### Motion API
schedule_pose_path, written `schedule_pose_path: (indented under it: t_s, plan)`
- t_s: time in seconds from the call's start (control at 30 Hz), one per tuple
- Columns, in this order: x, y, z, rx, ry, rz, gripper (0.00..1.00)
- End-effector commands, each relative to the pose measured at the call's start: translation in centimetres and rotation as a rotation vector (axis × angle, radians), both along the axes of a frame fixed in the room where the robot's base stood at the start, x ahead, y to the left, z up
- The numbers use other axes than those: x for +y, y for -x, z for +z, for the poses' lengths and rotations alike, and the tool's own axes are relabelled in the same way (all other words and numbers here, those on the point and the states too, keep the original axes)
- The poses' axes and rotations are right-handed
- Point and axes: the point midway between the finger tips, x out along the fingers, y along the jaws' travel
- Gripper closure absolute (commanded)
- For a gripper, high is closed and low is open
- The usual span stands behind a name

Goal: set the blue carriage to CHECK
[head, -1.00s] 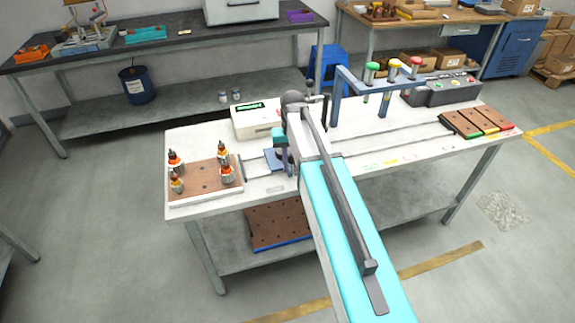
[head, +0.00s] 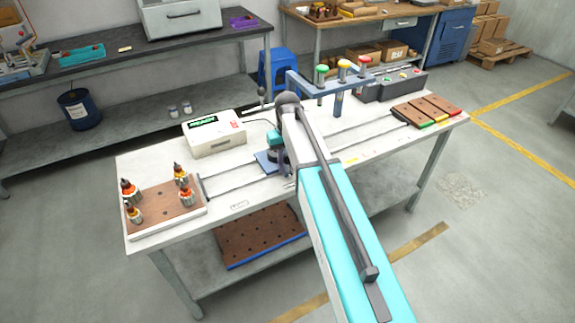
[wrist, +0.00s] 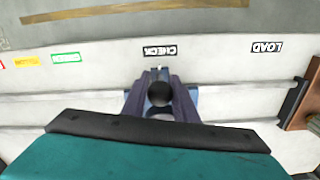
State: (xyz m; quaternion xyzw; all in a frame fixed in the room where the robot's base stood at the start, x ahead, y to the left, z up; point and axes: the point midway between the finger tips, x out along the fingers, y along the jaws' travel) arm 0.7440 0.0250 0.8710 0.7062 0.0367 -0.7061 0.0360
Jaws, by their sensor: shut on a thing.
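The blue carriage (head: 265,161) sits on the two rails on the white table, partly hidden by my arm in the head view. In the wrist view its blue plate shows around my gripper (wrist: 159,101). The two dark fingers are shut on the carriage's upright handle, and its round black knob (wrist: 159,93) shows between them. The CHECK label (wrist: 159,51) lies straight ahead of the carriage's small pointer (wrist: 158,70), about in line with it. The LOAD label (wrist: 267,47) lies to the right in the wrist view.
A brown board with several armatures (head: 165,203) stands at the rails' left end. A white box with a green display (head: 213,133) is behind the rails. A blue frame with coloured-top posts (head: 338,88) spans the rails to the right. A green label (wrist: 66,58) lies left of CHECK.

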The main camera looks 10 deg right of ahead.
Motion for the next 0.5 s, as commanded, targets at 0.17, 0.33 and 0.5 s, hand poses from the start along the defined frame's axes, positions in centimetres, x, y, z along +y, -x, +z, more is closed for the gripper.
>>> schedule_pose_path:
  t_s: [0.17, 0.33, 0.5]
  plan:
    - [0.47, -0.01, 0.06, 0.000, 0.003, 0.009, 1.00]
    - [0.84, -0.01, 0.08, 0.000, 0.003, 0.014, 0.64]
    - [1.00, 0.00, 0.05, 0.000, 0.002, 0.015, 0.55]
